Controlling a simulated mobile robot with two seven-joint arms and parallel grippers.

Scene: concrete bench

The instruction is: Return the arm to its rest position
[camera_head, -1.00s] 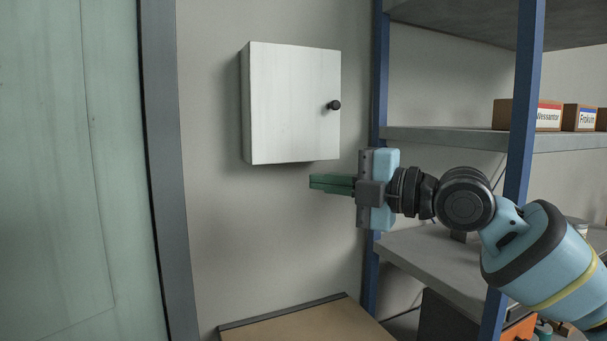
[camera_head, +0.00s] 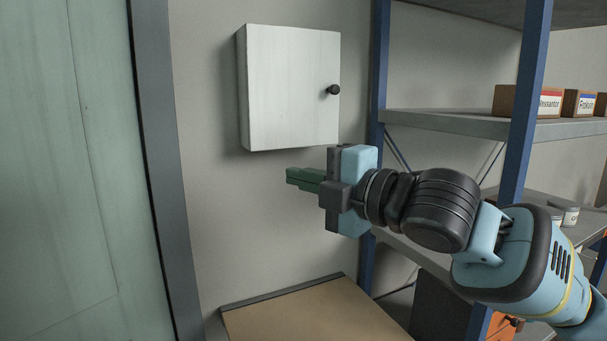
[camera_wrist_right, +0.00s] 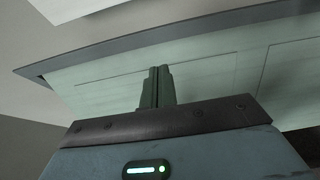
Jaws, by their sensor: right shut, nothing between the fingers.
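My right arm comes in from the right in the head view. Its gripper (camera_head: 303,179) has green fingers, shut with nothing between them. It is in the air, below and in front of the white wall cabinet (camera_head: 292,88) and apart from it. The cabinet door is closed, with a dark round knob (camera_head: 333,90) at its right side. In the right wrist view the two green fingers (camera_wrist_right: 157,84) are pressed together, with a pale green panel beyond them. My left gripper is not in view.
A blue-posted shelf unit (camera_head: 525,100) stands at the right, with small labelled boxes (camera_head: 545,102) on a shelf. My right forearm is in front of its post. A brown-topped surface (camera_head: 315,312) is below. A pale green door (camera_head: 70,170) fills the left.

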